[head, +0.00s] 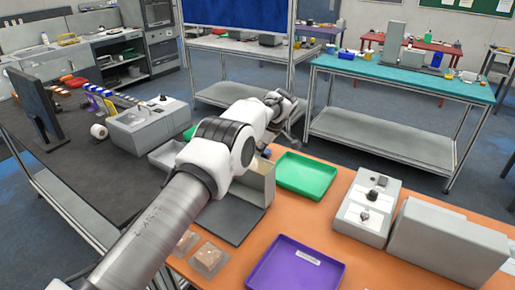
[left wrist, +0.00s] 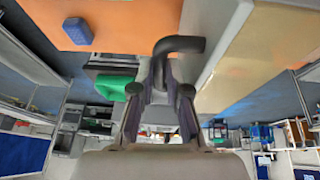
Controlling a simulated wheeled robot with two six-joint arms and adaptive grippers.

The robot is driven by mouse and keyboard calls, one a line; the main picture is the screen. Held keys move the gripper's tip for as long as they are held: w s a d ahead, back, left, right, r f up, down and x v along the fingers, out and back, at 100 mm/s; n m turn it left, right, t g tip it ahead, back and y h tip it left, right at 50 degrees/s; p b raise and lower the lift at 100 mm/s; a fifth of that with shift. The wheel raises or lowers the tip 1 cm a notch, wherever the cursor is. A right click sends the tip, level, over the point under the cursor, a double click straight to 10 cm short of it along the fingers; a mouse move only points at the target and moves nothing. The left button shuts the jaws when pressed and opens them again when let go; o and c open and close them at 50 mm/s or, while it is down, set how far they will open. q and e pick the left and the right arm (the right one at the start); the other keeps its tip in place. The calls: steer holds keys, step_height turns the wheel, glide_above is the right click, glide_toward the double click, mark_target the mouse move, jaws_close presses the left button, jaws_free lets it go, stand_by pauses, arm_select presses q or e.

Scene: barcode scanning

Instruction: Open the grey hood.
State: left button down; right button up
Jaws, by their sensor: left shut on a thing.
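The grey hood (head: 262,167) stands on the orange table, just beyond my left arm, with a beige face toward me and a flat grey panel (head: 236,218) in front of it. My arm hides part of it, so I cannot tell how far it is open. In the left wrist view, its grey side (left wrist: 217,32) and beige face (left wrist: 243,62) show at upper right. A black bent handle (left wrist: 180,44) runs down between the fingers of my left gripper (left wrist: 160,95), which is shut on it. In the head view, the left gripper (head: 284,112) is small and partly hidden by its own wrist.
A green tray (head: 305,175) lies beyond the hood; a purple tray (head: 295,268) lies nearer. Clear packets (head: 208,258) sit at the front left. A grey knobbed device (head: 367,207) and a grey box (head: 448,245) stand at right. A dark table (head: 95,180) lies left.

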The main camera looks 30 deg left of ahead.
arm_select(q)
steer(key=shift+w+r, duration=0.1)
steer(key=shift+r, duration=0.05)
stand_by(0.3)
steer(key=c, duration=1.2)
jaws_free()
steer(key=v, duration=1.2)
